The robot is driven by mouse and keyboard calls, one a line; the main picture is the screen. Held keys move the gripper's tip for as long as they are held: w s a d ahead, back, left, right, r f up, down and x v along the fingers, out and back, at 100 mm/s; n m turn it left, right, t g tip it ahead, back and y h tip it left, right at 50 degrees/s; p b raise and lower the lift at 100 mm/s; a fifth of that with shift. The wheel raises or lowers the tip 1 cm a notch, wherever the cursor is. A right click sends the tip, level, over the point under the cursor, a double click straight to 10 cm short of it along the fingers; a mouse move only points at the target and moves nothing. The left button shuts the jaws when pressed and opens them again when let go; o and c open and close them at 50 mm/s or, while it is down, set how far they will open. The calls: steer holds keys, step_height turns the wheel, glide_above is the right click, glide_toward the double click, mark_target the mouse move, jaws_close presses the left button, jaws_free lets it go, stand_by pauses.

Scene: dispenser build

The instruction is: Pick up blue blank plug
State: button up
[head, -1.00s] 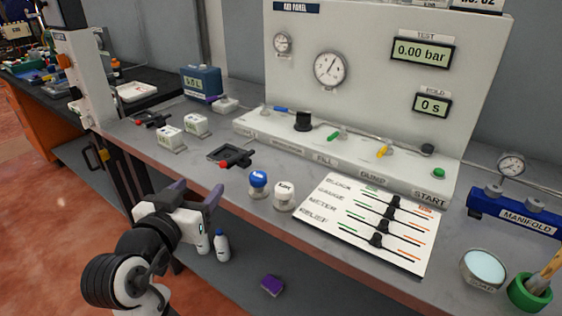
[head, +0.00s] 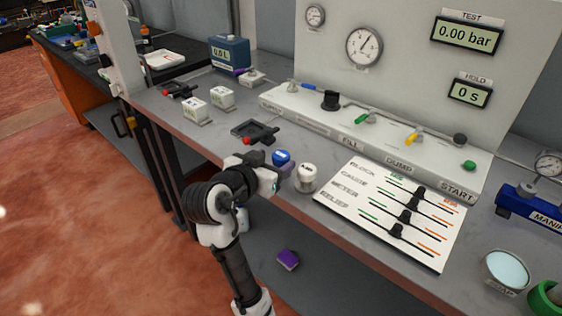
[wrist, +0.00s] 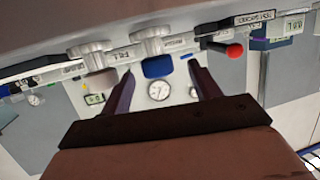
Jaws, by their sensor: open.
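The blue blank plug (head: 281,156) stands upright near the bench's front edge, its blue top showing in the head view. My gripper (head: 273,164) is right at it, coming from the front left, and hides its lower part. The wrist view is upside down: the plug's blue top (wrist: 158,68) and pale stem show between the tips of my two purple fingers (wrist: 161,70). The fingers are apart, with a gap visible on each side. I cannot tell how deep the plug sits between them.
A white-topped plug (head: 306,172) stands close to the right of the blue one. A slider board (head: 342,198) lies further right. A black fixture with a red knob (head: 255,132) is behind left. The test panel (head: 400,85) rises behind. A purple block (head: 288,260) lies on the lower shelf.

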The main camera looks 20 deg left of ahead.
mark_target(277, 159)
steer(key=shift+p+x, duration=0.3)
steer(key=shift+x, duration=1.55)
steer(key=shift+d+r, duration=0.1)
steer(key=shift+d, duration=0.05)
steer(key=c, duration=1.1)
